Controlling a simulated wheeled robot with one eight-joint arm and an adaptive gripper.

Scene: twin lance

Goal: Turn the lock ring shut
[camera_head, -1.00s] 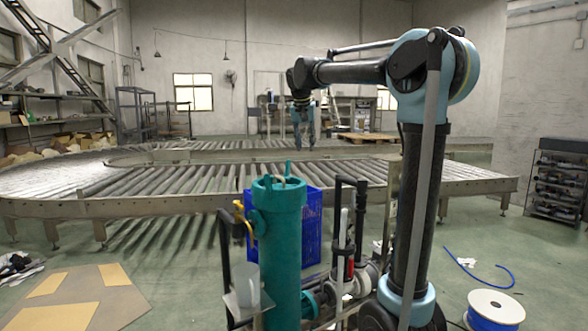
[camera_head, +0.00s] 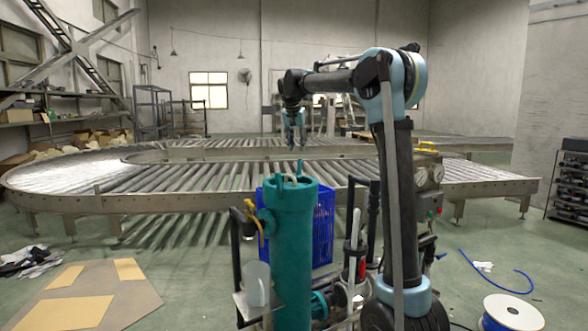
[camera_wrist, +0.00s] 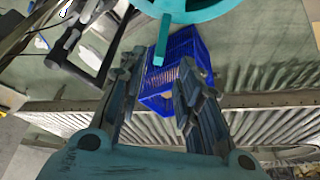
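The teal canister (camera_head: 293,255) stands upright in front of me. The teal lock ring (camera_head: 289,187) sits around its top, with a small upright tab (camera_head: 299,167) at the far side. In the wrist view part of the ring (camera_wrist: 195,14) shows at the top edge, with its tab (camera_wrist: 161,42) pointing towards my gripper. My gripper (camera_head: 297,145) hangs fingers down, appearing above the canister in the head view. In the wrist view my gripper (camera_wrist: 158,72) has its two fingers spread and nothing between them. The fingers look apart from the ring.
A blue crate (camera_head: 323,225) stands behind the canister. A yellow-handled valve (camera_head: 252,216) and a pale cup (camera_head: 257,284) are on its left. Dark pipes (camera_head: 373,215) rise at the right. A roller conveyor (camera_head: 130,200) crosses behind. A white cable reel (camera_head: 512,314) lies at right.

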